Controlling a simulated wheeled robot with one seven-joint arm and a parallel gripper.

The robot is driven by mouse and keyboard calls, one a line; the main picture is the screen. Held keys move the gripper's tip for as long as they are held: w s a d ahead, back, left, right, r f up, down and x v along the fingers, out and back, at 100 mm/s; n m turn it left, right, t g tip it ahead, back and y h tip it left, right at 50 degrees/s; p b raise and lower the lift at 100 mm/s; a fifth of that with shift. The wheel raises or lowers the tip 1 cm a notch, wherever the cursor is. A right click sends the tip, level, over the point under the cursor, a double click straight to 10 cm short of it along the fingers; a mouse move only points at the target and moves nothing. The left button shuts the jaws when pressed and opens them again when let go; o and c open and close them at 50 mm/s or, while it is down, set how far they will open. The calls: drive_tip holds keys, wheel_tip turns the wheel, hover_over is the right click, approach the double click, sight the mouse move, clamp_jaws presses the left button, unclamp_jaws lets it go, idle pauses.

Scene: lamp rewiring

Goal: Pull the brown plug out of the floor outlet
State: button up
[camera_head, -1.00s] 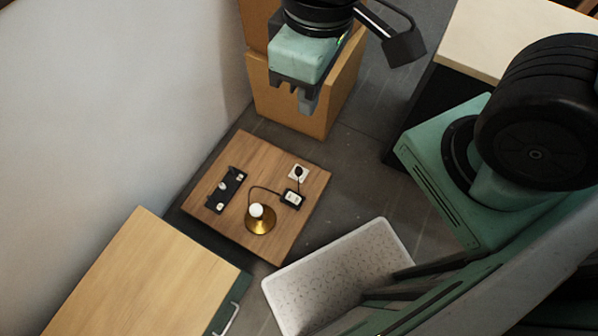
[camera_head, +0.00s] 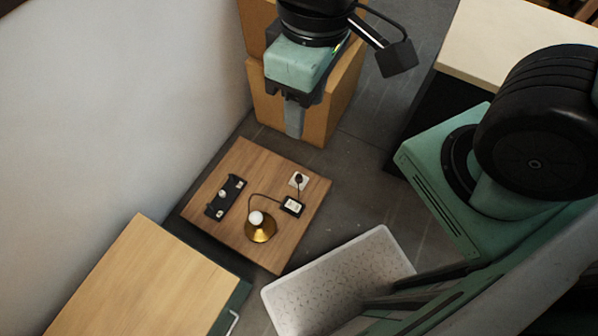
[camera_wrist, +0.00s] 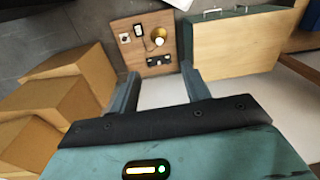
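A small dark plug (camera_head: 298,178) sits in a white outlet plate (camera_head: 303,185) near the right corner of a square wooden board (camera_head: 232,158) on the floor. Its brown colour cannot be made out. In the wrist view the outlet (camera_wrist: 124,38) is at the board's left. My gripper (camera_head: 293,130) is beyond the board in the head view, high above the floor and apart from the plug. In the wrist view my gripper (camera_wrist: 160,70) has its fingers wide apart with nothing between them.
A brass lamp with a white bulb (camera_head: 260,230) and a black strip (camera_head: 226,198) also sit on the board. The wall is left.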

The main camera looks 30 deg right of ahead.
drive_tip(key=shift+o, duration=0.5)
drive_tip(key=w+f+m+b, duration=0.1)
drive_tip(key=w+f+b, duration=0.2)
drive_tip(key=f+b, duration=0.1)
drive_tip(key=w+f+m+b, duration=0.2)
drive_tip(key=w+f+b, duration=0.1)
drive_tip(key=f, duration=0.4)
drive_tip(key=w+a+f+m+y+b, duration=0.1)
drive_tip(key=w+f+m+b, duration=0.1)
drive_tip(key=f+b, duration=0.4)
drive_tip(key=shift+w+f, duration=0.25)
drive_tip(key=shift+w, duration=0.5)
drive_tip(key=m+h+b, duration=0.2)
drive_tip(key=m+b, duration=1.2)
drive_tip(key=b, duration=1.8)
hover_over(299, 176)
wheel_tip(299, 176, down, 55)
wheel_tip(299, 176, down, 16)
drive_tip(key=b, duration=0.9)
drive_tip(key=c, duration=1.1)
drive_tip(key=shift+o, duration=0.2)
